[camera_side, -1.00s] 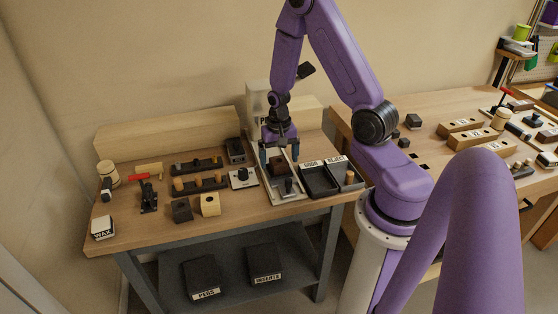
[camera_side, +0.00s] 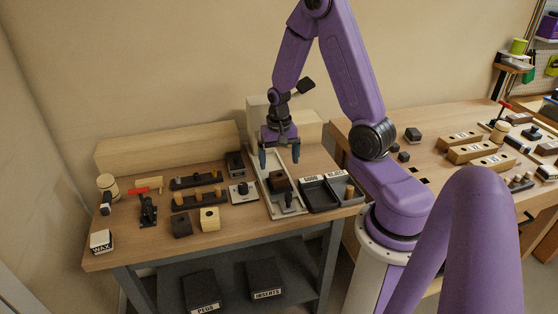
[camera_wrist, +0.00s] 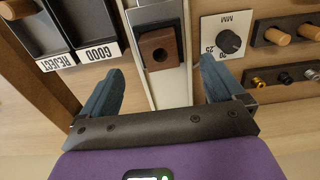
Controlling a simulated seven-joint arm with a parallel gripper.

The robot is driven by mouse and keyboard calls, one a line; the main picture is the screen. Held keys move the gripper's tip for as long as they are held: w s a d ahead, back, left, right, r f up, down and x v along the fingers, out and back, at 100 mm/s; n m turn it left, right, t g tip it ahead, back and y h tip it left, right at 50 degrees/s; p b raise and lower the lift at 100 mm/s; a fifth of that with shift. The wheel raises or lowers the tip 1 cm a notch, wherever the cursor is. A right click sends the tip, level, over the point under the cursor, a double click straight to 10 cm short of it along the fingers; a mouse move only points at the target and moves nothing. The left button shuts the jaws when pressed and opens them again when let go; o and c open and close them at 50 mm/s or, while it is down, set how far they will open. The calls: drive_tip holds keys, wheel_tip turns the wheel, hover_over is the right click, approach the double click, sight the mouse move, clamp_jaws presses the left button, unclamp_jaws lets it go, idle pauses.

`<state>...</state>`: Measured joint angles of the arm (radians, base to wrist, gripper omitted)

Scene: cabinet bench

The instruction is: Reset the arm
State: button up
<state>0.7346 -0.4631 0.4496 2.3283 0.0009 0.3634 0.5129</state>
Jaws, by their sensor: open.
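My gripper (camera_side: 279,156) is above the back part of the bench, with its two blue-grey fingers apart and nothing between them. In the wrist view my gripper (camera_wrist: 160,92) is open, its fingers spread on either side of a pale metal rail. A dark brown block with a hole (camera_side: 279,181) sits on the rail fixture in front of and below the gripper. The same brown block (camera_wrist: 160,49) shows in the wrist view beyond the fingertips, apart from them.
The GOOD tray (camera_side: 317,196) and REJECT tray (camera_side: 345,189) stand right of the rail. A dial box (camera_side: 242,192) and dark peg racks (camera_side: 200,196) stand left. A dark block (camera_side: 181,225) and a pale block (camera_side: 210,219) lie nearer the front. A back board (camera_side: 170,146) edges the bench.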

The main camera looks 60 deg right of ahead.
drive_tip(key=s+a+r+n, duration=0.3)
drive_tip(key=a+r+n, duration=0.15)
drive_tip(key=a, duration=0.35)
drive_tip(key=s+a+r+n, duration=0.2)
drive_tip(key=a+r+n, duration=0.2)
drive_tip(key=a+n, duration=0.3)
drive_tip(key=s+a+r+n, duration=0.2)
drive_tip(key=s+a+n, duration=0.1)
drive_tip(key=s+n, duration=0.2)
drive_tip(key=s+a+r+n, duration=0.3)
drive_tip(key=s+n, duration=0.2)
drive_tip(key=s, duration=0.4)
drive_tip(key=shift+s+a+r, duration=0.25)
drive_tip(key=shift+s+r, duration=0.05)
drive_tip(key=shift+s, duration=0.05)
